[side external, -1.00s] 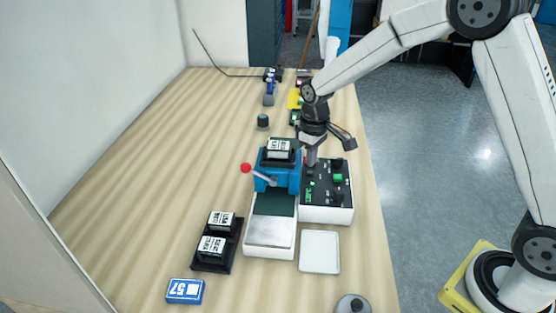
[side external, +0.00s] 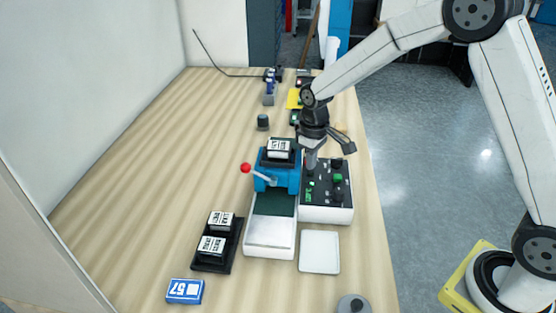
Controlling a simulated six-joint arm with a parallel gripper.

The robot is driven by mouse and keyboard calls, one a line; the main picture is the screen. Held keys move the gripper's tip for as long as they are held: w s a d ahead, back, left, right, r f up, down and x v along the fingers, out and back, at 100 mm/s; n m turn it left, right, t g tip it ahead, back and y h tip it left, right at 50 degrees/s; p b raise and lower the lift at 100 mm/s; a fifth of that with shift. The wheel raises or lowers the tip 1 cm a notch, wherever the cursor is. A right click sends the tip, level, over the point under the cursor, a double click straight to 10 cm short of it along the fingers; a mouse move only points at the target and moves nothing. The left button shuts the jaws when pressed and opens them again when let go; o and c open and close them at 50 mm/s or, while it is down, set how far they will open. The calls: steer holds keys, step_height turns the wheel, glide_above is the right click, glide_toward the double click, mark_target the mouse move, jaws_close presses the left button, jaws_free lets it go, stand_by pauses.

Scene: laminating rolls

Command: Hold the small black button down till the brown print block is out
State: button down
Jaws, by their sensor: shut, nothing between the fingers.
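My gripper (side external: 311,169) is shut and empty, pointing down at the back left of the control box (side external: 327,213). The box has a black top with green buttons and black knobs. The small black button cannot be made out; my fingertips cover part of the panel, and I cannot tell whether they touch it. The blue roll machine (side external: 290,182) stands just left of the box, with a red-knobbed lever (side external: 246,168). A dark block with a white label (side external: 279,147) sits on its top. No block's brown colour can be made out, and none clearly shows on the machine's silver front plate (side external: 269,232).
A black rack (side external: 213,264) holds two dark, white-labelled blocks at the front left. A blue card marked 57 (side external: 185,291), an empty white tray (side external: 319,252) and a grey round item (side external: 353,304) lie near the front. The left of the table is clear.

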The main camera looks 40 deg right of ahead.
steer(key=shift+f, duration=0.8)
stand_by(0.7)
steer(key=shift+r, duration=0.15)
stand_by(4.0)
steer(key=shift+r, duration=3.45)
steer(key=shift+s, duration=0.1)
